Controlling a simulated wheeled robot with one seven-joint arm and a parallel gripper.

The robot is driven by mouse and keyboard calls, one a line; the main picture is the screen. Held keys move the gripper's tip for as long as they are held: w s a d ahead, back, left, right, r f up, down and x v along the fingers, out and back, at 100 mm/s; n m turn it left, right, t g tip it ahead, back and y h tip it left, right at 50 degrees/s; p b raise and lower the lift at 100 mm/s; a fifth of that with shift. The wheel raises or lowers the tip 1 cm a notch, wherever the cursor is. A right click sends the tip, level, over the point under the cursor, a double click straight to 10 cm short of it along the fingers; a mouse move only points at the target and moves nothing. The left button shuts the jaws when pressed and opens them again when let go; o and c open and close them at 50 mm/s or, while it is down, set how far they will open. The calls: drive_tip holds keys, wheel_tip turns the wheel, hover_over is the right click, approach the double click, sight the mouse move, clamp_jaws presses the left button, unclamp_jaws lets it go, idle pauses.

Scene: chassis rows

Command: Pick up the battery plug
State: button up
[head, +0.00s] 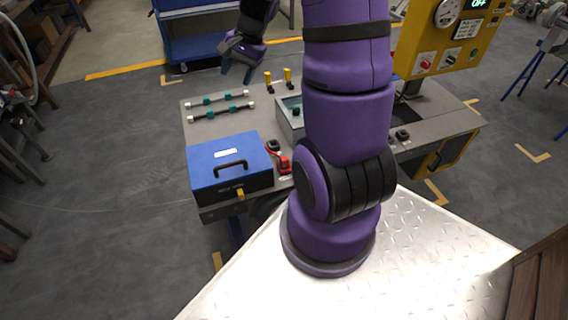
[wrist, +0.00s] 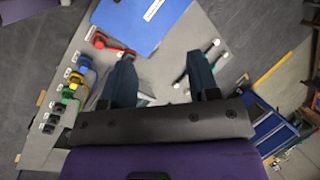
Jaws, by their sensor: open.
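A red plug-like piece (head: 285,165), which looks like the battery plug, lies on the grey deck of the chassis by the right side of the blue battery box (head: 222,158). A black piece (head: 273,146) is just behind it. In the wrist view the red piece (wrist: 99,41) has a short red cable running toward the blue box (wrist: 142,22). My gripper (head: 236,73) is above the far left edge of the chassis, well apart from the plug. In the wrist view its fingers (wrist: 162,72) are spread with nothing held between them.
Two dark rods (head: 220,110) with white ends lie behind the box. Two yellow-topped posts (head: 278,78) stand at the chassis's far edge. My arm hides part of the deck and a grey bin (head: 290,118). A yellow panel (head: 447,40) stands at right; a blue trolley (head: 200,40) is behind.

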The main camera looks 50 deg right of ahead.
drive_tip(key=s+d+f+m, duration=0.1)
drive_tip(key=d+f+m, duration=0.2)
drive_tip(key=d+f, duration=0.35)
drive_tip(key=s+d+f+m, duration=0.2)
drive_tip(key=d+f+m, duration=0.1)
drive_tip(key=f, duration=0.6)
drive_tip(key=m, duration=0.5)
approach(284, 158)
drive_tip(key=shift+g, duration=0.3)
drive_tip(key=shift+x, duration=5.45)
drive_tip(key=shift+w+d, duration=0.1)
drive_tip(key=shift+d, duration=0.1)
drive_tip(key=shift+c, duration=0.4)
drive_tip(key=c, duration=0.9)
